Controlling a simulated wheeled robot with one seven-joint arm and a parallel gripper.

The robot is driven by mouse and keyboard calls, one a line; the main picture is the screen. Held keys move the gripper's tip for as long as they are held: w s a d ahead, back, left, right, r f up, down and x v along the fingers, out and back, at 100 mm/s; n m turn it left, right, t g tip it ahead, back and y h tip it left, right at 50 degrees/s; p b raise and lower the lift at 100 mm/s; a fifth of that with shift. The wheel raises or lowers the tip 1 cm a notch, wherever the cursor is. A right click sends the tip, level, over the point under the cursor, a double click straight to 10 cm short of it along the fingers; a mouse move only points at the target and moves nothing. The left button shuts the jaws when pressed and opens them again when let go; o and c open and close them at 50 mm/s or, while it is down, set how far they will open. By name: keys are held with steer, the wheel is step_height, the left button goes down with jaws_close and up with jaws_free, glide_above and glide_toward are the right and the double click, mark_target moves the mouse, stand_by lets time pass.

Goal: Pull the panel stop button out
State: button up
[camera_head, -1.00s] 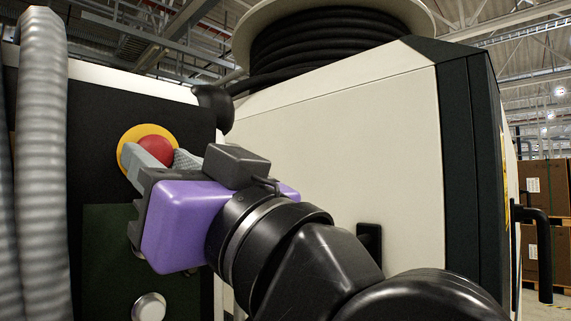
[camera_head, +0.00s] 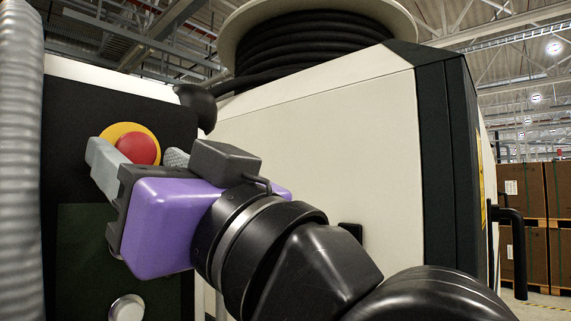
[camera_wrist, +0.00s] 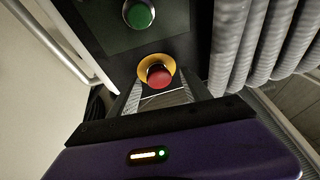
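The panel stop button is a red mushroom head (camera_head: 138,149) on a round yellow collar (camera_head: 118,130), on the black upper part of the panel. In the wrist view the red head (camera_wrist: 159,77) sits in front of its yellow collar (camera_wrist: 146,66). My gripper (camera_head: 135,157), with a purple body, is open. One grey finger is left of the red head and a textured fingertip is on its right. In the wrist view my gripper (camera_wrist: 161,92) has fingers on both sides below the button. I cannot tell whether either finger touches it.
A grey corrugated hose (camera_head: 20,160) hangs left of the panel; several hoses (camera_wrist: 255,45) show in the wrist view. A green button (camera_wrist: 139,14) is near the stop button. A silver round knob (camera_head: 127,308) is lower on the panel. A pale cabinet (camera_head: 320,140) stands to the right.

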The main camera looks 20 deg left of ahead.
steer(key=b+v, duration=0.2)
steer(key=v, duration=0.6)
stand_by(0.6)
